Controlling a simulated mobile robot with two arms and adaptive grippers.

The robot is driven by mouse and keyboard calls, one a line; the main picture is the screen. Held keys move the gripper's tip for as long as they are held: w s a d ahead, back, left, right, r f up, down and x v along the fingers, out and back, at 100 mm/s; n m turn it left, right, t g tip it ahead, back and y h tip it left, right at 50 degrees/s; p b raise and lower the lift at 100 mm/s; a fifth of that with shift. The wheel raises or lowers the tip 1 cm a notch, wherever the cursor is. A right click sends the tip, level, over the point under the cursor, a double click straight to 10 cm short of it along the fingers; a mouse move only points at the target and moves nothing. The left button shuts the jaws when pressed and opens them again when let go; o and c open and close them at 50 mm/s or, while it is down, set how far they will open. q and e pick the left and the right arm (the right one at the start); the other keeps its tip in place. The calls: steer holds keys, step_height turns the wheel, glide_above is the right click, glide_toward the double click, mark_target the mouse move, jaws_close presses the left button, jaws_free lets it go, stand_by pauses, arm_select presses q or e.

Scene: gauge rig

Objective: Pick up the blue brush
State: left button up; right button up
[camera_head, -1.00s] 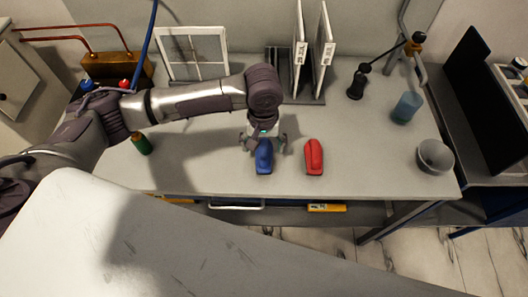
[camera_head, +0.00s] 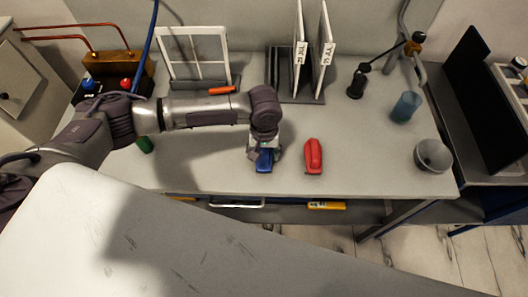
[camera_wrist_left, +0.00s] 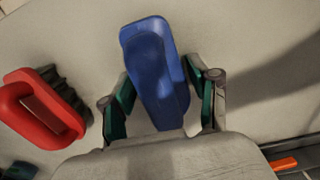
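The blue brush (camera_head: 264,164) lies on the table near its front edge, partly covered by my left gripper in the head view. My left gripper (camera_head: 265,154) is over it from above. The brush appears to be still at table height. My right gripper does not show.
A red brush (camera_head: 313,157) lies just right of the blue one. A grey bowl (camera_head: 433,156) and a blue cup (camera_head: 406,106) stand at the right. A rack with white panels (camera_head: 300,65) and a window-like frame (camera_head: 195,55) stand behind. A green cylinder (camera_head: 145,145) is at left.

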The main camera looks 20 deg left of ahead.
arm_select(q)
steer(key=c, duration=0.8)
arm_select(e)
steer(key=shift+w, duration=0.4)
arm_select(q)
steer(key=shift+o, duration=0.2)
steer(key=shift+r, duration=0.5)
step_height(320, 180, up, 3)
steer(key=shift+f+b, duration=0.2)
steer(key=shift+b, duration=0.2)
steer(key=w+d+r+b, duration=0.2)
steer(key=d+r, duration=0.5)
steer(key=d, duration=0.4)
steer(key=shift+w+d+r+b, duration=0.2)
steer(key=shift+w+b, duration=0.1)
steer(key=shift+w, duration=0.25)
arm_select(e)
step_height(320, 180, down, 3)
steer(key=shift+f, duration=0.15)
